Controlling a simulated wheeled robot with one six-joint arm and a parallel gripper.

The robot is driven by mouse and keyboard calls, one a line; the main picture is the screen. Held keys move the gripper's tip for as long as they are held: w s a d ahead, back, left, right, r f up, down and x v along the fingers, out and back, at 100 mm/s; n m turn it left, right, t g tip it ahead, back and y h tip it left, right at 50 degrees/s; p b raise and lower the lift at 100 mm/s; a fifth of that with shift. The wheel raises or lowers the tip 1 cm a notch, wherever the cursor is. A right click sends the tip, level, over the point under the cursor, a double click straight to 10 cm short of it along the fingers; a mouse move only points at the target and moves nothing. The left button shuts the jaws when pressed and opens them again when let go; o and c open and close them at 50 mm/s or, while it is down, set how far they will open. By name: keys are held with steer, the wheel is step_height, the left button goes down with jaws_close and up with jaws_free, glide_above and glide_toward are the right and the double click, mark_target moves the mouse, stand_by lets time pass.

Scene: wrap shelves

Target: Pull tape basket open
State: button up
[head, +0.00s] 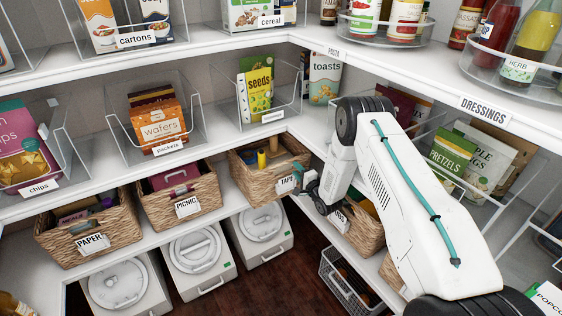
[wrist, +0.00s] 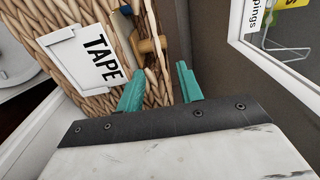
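The tape basket (head: 259,184) is a woven tan basket with a white TAPE label, on the lower shelf at the corner. It holds rolls and a yellow item. In the wrist view, its woven wall (wrist: 98,20) and label (wrist: 82,55) fill the upper left. My gripper (head: 298,177) is at the basket's front right, by the label. In the wrist view, its teal fingers (wrist: 165,82) are apart, with the basket's edge and a brown, wooden-looking piece (wrist: 150,45) showing between and beyond them. I cannot tell whether either finger touches the basket.
The picnic basket (head: 207,195) and paper basket (head: 115,240) stand to the left on the same shelf. Another labelled basket (head: 366,232) is close on the right, partly behind my arm. White lidded bins (head: 262,247) stand below. The shelf with a seeds box (head: 259,93) is above.

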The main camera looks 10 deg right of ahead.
mark_target(284, 165)
steer(key=w+a, duration=0.4)
steer(key=w, duration=0.1)
steer(key=shift+w+a, duration=0.1)
steer(key=shift+w, duration=0.05)
steer(key=shift+w+a, duration=0.25)
steer(key=shift+w, duration=0.4)
steer(key=shift+d, duration=0.1)
jaws_close()
